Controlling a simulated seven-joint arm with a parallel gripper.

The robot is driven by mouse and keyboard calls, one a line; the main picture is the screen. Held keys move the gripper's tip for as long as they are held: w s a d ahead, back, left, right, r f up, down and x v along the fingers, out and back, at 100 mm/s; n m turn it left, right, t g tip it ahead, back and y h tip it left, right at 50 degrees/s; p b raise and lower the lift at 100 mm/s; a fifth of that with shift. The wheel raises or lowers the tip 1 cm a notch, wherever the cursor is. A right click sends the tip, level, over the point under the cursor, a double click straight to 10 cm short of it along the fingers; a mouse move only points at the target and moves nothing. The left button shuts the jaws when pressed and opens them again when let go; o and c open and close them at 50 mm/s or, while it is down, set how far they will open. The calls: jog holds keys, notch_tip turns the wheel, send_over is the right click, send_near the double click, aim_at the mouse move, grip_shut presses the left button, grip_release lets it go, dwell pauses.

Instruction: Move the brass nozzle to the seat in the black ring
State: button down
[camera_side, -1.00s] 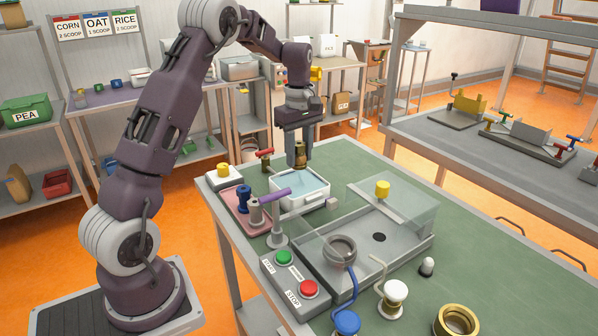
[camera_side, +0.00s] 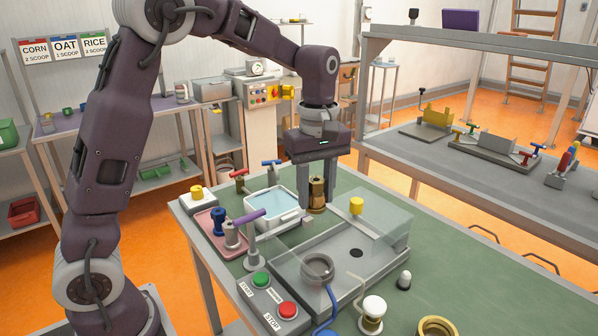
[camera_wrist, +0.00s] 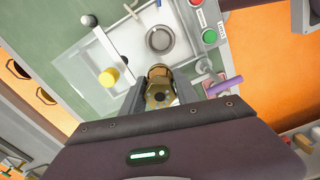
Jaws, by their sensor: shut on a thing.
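The brass nozzle (camera_side: 317,190) is held upright between the fingers of my gripper (camera_side: 317,202), to the right of the water basin. In the wrist view the nozzle (camera_wrist: 158,92) shows between both fingers of my gripper (camera_wrist: 159,88). A dark grey ring (camera_side: 318,264), likely the black ring, stands on the grey tray, nearer the side camera than the nozzle. The ring also shows in the wrist view (camera_wrist: 160,39), beyond the nozzle. The nozzle is apart from the ring. The seat inside the ring is hard to make out.
A clear panel with a yellow knob (camera_side: 356,206) stands by the grey tray (camera_side: 290,271). The white water basin (camera_side: 271,206) is left of the nozzle. A purple-handled post (camera_side: 250,217) and the start/stop box (camera_side: 272,303) are nearby.

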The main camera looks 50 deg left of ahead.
jog(key=shift+m, duration=0.5)
jog(key=shift+s+d+f, duration=0.3)
jog(key=shift+d+f, duration=0.3)
jog(key=shift+f, duration=1.05)
jog(key=shift+s+d+f, duration=0.35)
jog(key=shift+d+f, duration=0.2)
jog(key=shift+f, duration=1.15)
jog(key=shift+s+d+f, duration=0.3)
jog(key=shift+d+f, duration=0.3)
jog(key=shift+f, duration=1.05)
jog(key=shift+f, duration=0.25)
jog(key=shift+f, duration=0.65)
jog(key=c, duration=0.9)
grip_release()
jog(key=shift+o, duration=0.3)
